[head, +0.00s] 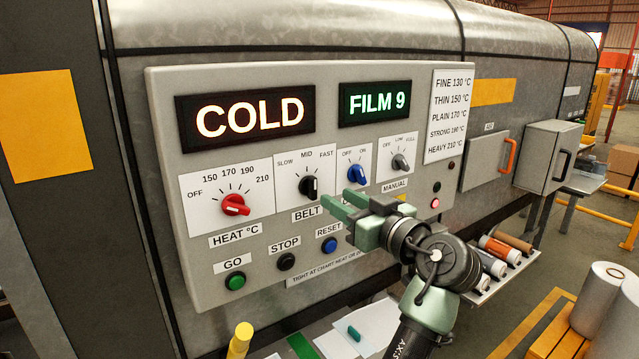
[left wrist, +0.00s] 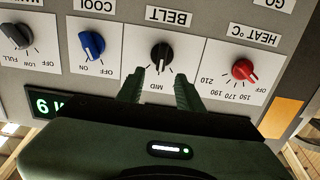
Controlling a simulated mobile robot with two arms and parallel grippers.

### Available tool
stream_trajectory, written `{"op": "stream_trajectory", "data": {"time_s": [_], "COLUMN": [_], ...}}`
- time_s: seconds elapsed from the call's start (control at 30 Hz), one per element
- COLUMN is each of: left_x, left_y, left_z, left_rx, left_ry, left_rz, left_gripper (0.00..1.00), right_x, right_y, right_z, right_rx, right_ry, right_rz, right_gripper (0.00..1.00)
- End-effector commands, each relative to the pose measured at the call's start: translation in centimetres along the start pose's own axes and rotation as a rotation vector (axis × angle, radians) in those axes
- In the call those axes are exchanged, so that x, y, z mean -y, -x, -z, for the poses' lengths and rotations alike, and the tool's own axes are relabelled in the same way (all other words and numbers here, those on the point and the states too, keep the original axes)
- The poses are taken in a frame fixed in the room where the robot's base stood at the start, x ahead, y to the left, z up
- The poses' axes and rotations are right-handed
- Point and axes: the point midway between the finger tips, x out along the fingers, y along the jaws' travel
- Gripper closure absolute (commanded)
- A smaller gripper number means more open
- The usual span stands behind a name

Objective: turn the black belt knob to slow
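The black belt knob (head: 309,188) sits on a white dial plate marked SLOW, MID and FAST, above the BELT label. Its pointer looks near MID in the head view. My left gripper (head: 338,204) is open in front of the panel, just right of and below the knob in that view. In the left wrist view, which is upside down, the black belt knob (left wrist: 161,57) lies just beyond the two green fingertips of my left gripper (left wrist: 160,82), roughly between them. The fingers look apart from the knob. My right gripper is not in view.
The red heat knob (head: 235,204) is left of the belt knob; the blue knob (head: 357,174) and grey manual knob (head: 400,162) are right. Green GO (head: 235,281), black STOP (head: 286,262) and blue RESET (head: 329,245) buttons sit below. Displays read COLD (head: 249,116) and FILM 9 (head: 376,103).

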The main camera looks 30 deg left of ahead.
Motion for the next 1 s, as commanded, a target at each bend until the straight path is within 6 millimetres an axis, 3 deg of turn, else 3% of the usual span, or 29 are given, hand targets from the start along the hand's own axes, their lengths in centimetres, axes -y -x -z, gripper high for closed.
{"op": "stream_trajectory", "data": {"time_s": [0.1, 0.5, 0.87, 1.0], "left_x": [0.2, 0.2, 0.1, 0.1], "left_y": [-1.1, -6.9, -7.6, -7.6], "left_z": [0.8, 0.6, 0.3, 0.3], "left_rx": [-0.007, -0.005, -0.005, -0.005], "left_ry": [0.006, 0.003, 0.004, 0.004], "left_rz": [0.01, 0.008, 0.005, 0.005], "left_gripper": [0.64, 0.64, 0.64, 1.0], "right_x": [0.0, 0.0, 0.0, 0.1], "right_y": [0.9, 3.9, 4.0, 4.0], "right_z": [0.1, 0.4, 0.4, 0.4], "right_rx": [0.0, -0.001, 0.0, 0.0], "right_ry": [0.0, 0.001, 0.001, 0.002], "right_rz": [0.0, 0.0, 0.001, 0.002], "right_gripper": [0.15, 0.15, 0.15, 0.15]}}
